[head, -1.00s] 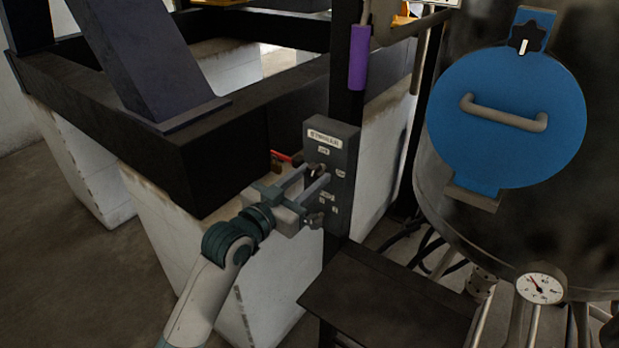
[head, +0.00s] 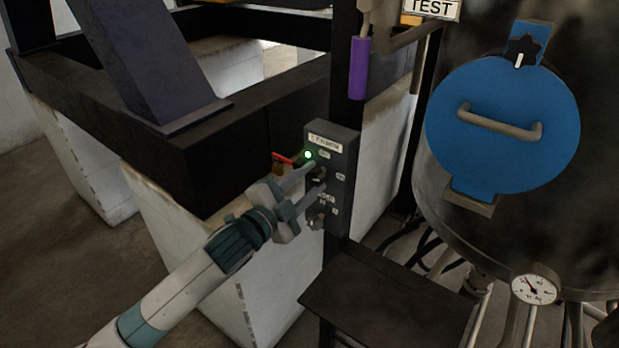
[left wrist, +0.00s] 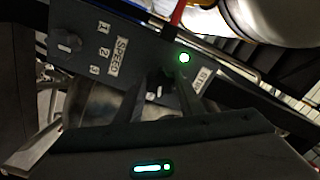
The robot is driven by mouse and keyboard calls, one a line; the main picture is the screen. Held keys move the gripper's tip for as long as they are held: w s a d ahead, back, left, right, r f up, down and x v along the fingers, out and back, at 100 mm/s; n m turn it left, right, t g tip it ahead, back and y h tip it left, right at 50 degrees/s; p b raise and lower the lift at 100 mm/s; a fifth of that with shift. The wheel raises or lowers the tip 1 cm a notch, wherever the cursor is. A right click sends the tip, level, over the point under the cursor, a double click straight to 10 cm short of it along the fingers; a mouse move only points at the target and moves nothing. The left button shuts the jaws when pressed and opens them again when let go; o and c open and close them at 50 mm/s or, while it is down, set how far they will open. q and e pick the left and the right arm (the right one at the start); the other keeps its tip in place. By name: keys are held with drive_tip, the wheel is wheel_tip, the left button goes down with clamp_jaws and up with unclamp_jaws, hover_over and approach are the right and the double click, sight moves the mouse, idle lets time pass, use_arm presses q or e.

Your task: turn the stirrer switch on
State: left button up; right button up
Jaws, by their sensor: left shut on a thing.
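The grey stirrer switch box (head: 343,160) is fixed to a dark upright post. A green lamp (head: 308,155) glows on its upper face and also shows lit in the left wrist view (left wrist: 184,58). My left gripper (head: 318,174) reaches the box from the lower left, its fingers shut on the dark switch knob (head: 319,174). In the left wrist view the knob (left wrist: 160,84) is partly hidden between the fingers. A separate speed knob (left wrist: 68,42) sits beside the numbers and the SPEED label. My right gripper is not in view.
A red-handled valve (head: 283,158) is close behind my left fingers. A dark beam frame (head: 225,150) is at the left. A dark shelf (head: 385,300) lies below the box. A tank with a blue hatch (head: 500,130) and a gauge (head: 535,289) stands at the right.

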use_arm(q)
drive_tip(key=shift+m+p, duration=0.45)
drive_tip(key=shift+m, duration=1.25)
drive_tip(key=o, duration=1.1)
drive_tip(key=shift+c, duration=0.2)
drive_tip(key=shift+s+a, duration=0.1)
drive_tip(key=shift+s, duration=0.05)
drive_tip(key=shift+s+a+f+b, duration=0.1)
drive_tip(key=shift+s+a+b, duration=0.2)
drive_tip(key=shift+s, duration=0.15)
drive_tip(key=b+v, duration=0.4)
drive_tip(key=v, duration=1.2)
drive_tip(key=shift+b, duration=0.4)
